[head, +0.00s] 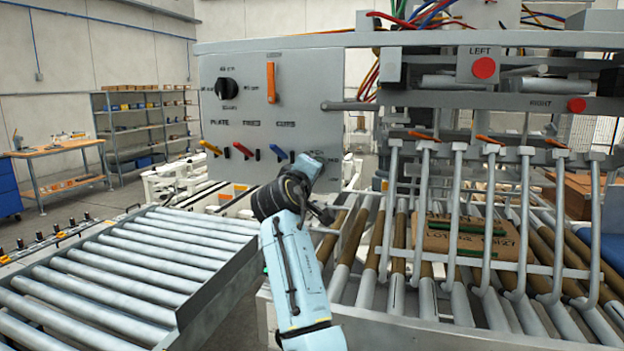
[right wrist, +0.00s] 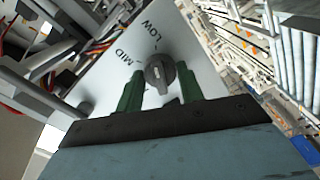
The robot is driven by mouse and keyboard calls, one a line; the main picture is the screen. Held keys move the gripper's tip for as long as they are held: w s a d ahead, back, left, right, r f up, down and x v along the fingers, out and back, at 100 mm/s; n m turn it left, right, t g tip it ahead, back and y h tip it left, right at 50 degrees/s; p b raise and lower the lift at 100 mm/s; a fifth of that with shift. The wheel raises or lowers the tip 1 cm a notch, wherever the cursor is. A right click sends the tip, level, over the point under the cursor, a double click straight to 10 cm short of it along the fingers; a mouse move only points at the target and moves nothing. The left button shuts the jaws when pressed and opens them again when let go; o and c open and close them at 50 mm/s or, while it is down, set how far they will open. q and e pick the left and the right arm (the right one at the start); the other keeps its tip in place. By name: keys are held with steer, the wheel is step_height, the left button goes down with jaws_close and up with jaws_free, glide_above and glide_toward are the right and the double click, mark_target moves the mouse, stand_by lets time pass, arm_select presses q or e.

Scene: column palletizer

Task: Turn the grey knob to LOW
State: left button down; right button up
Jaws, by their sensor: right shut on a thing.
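The grey knob (right wrist: 157,74) sits on a pale panel (right wrist: 185,38) in the right wrist view. MID and LOW are printed beside it, and a short light mark shows on its face. I cannot tell for sure which label the mark points at. My right gripper (right wrist: 160,70) has its two green fingers shut on the knob, one on each side. In the head view my right arm reaches up to the machine, and its forearm and wrist hide the knob and the fingertips. My left gripper is in neither view.
A grey control panel (head: 290,95) carries a black rotary knob (head: 227,89), an orange handle (head: 271,82) and several coloured levers. A roller conveyor (head: 130,270) lies at left. A cardboard box (head: 468,240) sits on rollers at right behind curved metal bars.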

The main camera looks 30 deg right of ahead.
steer(key=shift+m, duration=0.5)
steer(key=o, duration=1)
steer(key=b+v, duration=0.2)
steer(key=v, duration=1.1)
steer(key=shift+s+a+b, duration=0.1)
steer(key=shift+s+b, duration=0.05)
steer(key=shift+b, duration=0.25)
steer(key=shift+f, duration=0.1)
